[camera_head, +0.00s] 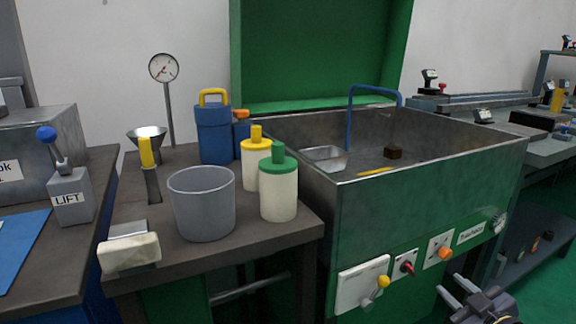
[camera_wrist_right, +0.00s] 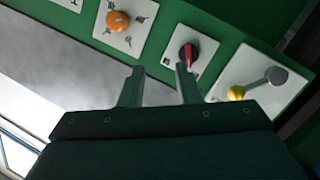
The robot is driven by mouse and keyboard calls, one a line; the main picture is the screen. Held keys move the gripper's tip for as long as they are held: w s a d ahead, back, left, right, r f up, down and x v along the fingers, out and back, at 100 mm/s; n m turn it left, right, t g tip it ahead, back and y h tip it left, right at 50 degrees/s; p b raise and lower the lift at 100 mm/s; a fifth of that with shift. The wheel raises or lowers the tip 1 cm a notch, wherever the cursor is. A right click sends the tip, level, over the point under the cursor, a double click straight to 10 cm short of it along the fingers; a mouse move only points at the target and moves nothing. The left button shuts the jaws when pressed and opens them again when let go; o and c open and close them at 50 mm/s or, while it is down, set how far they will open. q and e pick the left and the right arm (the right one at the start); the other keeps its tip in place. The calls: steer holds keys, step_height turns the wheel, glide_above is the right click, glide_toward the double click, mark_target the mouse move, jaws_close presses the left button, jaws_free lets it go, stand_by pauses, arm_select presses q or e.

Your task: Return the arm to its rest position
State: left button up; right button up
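My right gripper (camera_head: 451,286) is at the lower right of the head view, in front of the green machine's front panel and below its row of controls. In the right wrist view my right gripper (camera_wrist_right: 159,69) has its two fingers apart, with nothing between them. The red rotary switch (camera_wrist_right: 187,54) appears just beyond the right-hand finger in that view; I cannot tell the distance, but no grip on it shows. My left gripper is in neither view.
The metal wash basin (camera_head: 430,165) has a blue hooped pipe (camera_head: 350,115). Its front carries a yellow-knobbed lever (camera_head: 383,282), the red switch (camera_head: 407,267) and an orange knob (camera_head: 445,253). A grey bucket (camera_head: 203,208) and capped bottles (camera_head: 279,190) crowd the left side table.

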steer(key=s+a+f+m+g+y+p, duration=0.15)
steer(key=s+a+m+g, duration=0.3)
steer(key=s+a, duration=0.5)
steer(key=s+a+f+m+g+y, duration=0.15)
steer(key=s+a+m+g, duration=0.4)
steer(key=s, duration=0.75)
step_height(320, 180, up, 33)
steer(key=a+n+h+p, duration=0.1)
steer(key=p, duration=3.2)
steer(key=shift+w+a+g, duration=0.15)
steer(key=shift+a+g, duration=0.15)
